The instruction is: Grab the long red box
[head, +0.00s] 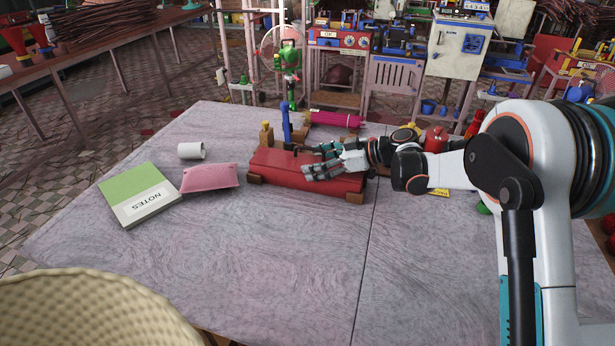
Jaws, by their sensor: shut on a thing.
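The long red box (275,172) lies across the middle of the table, with brown wooden blocks at its lower corners. My gripper (316,160) comes in from the right over the box's right half. Its grey fingers are shut on the box at its top and front side. The fingers and wrist hide part of the box's top and right end. The box appears to rest on the table; I cannot see any gap under it.
A blue upright lever (286,124) stands at the box's back. A pink pouch (210,178), white cup (191,151) and green notebook (140,193) lie left. A pink roll (336,119) lies behind. A woven basket (90,310) is front left. The table's front is clear.

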